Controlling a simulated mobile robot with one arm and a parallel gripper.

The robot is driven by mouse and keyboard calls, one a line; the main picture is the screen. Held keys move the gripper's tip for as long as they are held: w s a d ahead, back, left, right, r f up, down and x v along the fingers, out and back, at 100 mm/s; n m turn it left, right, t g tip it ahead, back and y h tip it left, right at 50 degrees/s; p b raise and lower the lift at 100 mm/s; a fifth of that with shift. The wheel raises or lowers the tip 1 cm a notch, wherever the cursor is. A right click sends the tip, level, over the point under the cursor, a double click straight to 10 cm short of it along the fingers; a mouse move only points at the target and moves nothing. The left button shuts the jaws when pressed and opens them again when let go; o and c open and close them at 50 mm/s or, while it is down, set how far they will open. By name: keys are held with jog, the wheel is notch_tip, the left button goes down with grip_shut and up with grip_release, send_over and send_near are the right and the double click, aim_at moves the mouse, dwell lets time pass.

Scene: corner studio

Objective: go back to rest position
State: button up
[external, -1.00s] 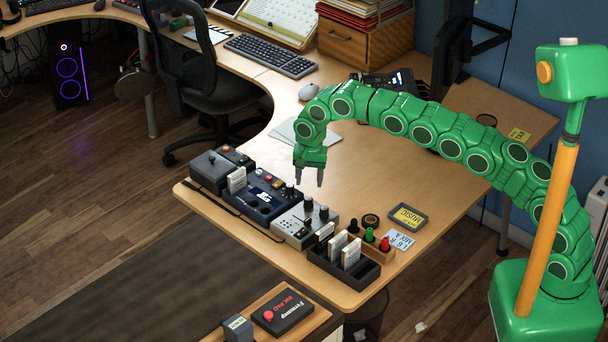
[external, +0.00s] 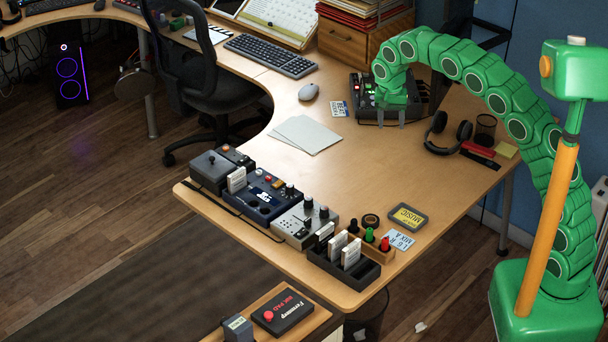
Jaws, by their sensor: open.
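My gripper (external: 391,122) is at the end of my green segmented arm, which arches over the back right of the desk (external: 370,190). The jaws point down, apart, with nothing between them. In the picture they overlap the front of a black device with buttons (external: 424,97) at the back of the desk. I cannot tell how far above the desk the fingertips are. My green base and orange column stand at the right.
Headphones (external: 447,133) and a mesh cup (external: 485,128) lie right of the gripper. White sheets (external: 303,134) and a mouse (external: 309,92) lie left. A wooden drawer box (external: 350,42) stands behind. Audio boxes (external: 263,196) and a black cartridge rack (external: 344,263) line the front edge. The desk middle is clear.

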jog(key=s+d+r, duration=0.3)
jog(key=d, duration=0.7)
jog(key=s+d+r+g, duration=0.1)
jog(key=s+d+r, duration=0.3)
jog(key=d, duration=0.6)
jog(key=s+d+r, duration=0.3)
jog(key=d, duration=0.7)
jog(key=s+d+f, duration=0.1)
jog(key=s+d, duration=0.4)
jog(key=s, duration=0.4)
jog(key=s+d+f+n, duration=0.1)
jog(key=s+d, duration=0.4)
jog(key=s, duration=0.5)
jog(key=s+d+f+n+g+y, duration=0.1)
jog(key=s+d, duration=0.3)
jog(key=s, duration=0.5)
jog(key=shift+s+d, duration=0.2)
jog(key=shift+d, duration=0.2)
jog(key=shift+f, duration=0.1)
